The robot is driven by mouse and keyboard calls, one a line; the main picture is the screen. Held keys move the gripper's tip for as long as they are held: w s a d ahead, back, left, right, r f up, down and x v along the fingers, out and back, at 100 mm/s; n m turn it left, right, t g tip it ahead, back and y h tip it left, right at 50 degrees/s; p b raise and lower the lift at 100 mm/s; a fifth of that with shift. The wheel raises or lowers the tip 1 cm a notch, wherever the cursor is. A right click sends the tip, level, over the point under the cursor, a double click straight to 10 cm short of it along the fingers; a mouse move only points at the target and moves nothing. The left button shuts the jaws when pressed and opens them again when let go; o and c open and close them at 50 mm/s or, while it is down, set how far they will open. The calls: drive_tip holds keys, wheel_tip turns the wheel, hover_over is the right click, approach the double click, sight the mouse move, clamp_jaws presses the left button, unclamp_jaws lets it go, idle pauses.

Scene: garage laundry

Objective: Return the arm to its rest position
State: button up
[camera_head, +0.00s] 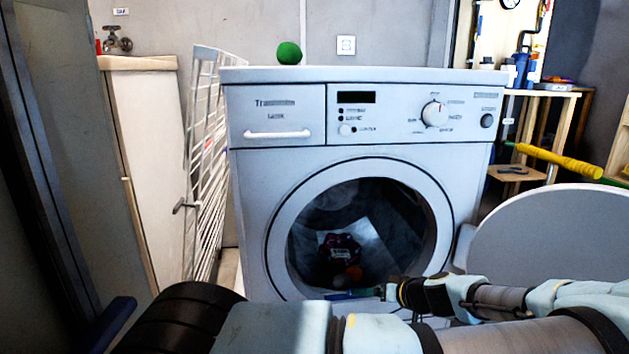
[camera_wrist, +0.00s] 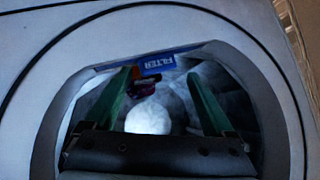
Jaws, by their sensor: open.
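My arm reaches in from the lower right of the head view. My gripper (camera_head: 357,294) is at the lower rim of the washing machine's (camera_head: 275,165) round opening. In the wrist view my gripper's (camera_wrist: 160,76) two green fingers are spread apart and point into the opening, with nothing held between them. Inside the dark drum lie a dark reddish item (camera_head: 342,246) with a pale label and a small orange item (camera_head: 354,272). The wrist view also shows a bright white rounded shape (camera_wrist: 148,117) between the fingers, and a blue FILTER label (camera_wrist: 157,64).
The round washer door (camera_head: 555,235) stands open at the right, close to my arm. A green ball (camera_head: 289,53) sits on the washer top. A white drying rack (camera_head: 207,150) leans at the left. A yellow-handled tool (camera_head: 558,160) and a wooden shelf (camera_head: 520,172) are at the right.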

drive_tip(key=s+a+r+n+g+h+p, duration=0.1)
drive_tip(key=s+a+r+g, duration=0.1)
drive_tip(key=s+a+g, duration=0.3)
drive_tip(key=s+a+r+g+p, duration=0.1)
drive_tip(key=a+g, duration=0.2)
drive_tip(key=a, duration=0.4)
drive_tip(key=s+a+r+m+h+p, duration=0.1)
drive_tip(key=s+a+r+m+h, duration=0.3)
drive_tip(key=r, duration=0.7)
drive_tip(key=s+a+r+n+h+p, duration=0.1)
drive_tip(key=s+a+r+p, duration=0.3)
drive_tip(key=r, duration=0.6)
wheel_tip(320, 180, up, 38)
drive_tip(key=w+a+p, duration=0.1)
drive_tip(key=p, duration=3.4)
drive_tip(key=shift+w+a+m, duration=0.15)
drive_tip(key=shift+a+m, duration=0.05)
drive_tip(key=shift+m, duration=0.1)
drive_tip(key=shift+o, duration=0.4)
drive_tip(key=shift+r+p, duration=0.25)
drive_tip(key=shift+p, duration=0.05)
drive_tip(key=shift+o, duration=0.6)
drive_tip(key=shift+c, duration=0.2)
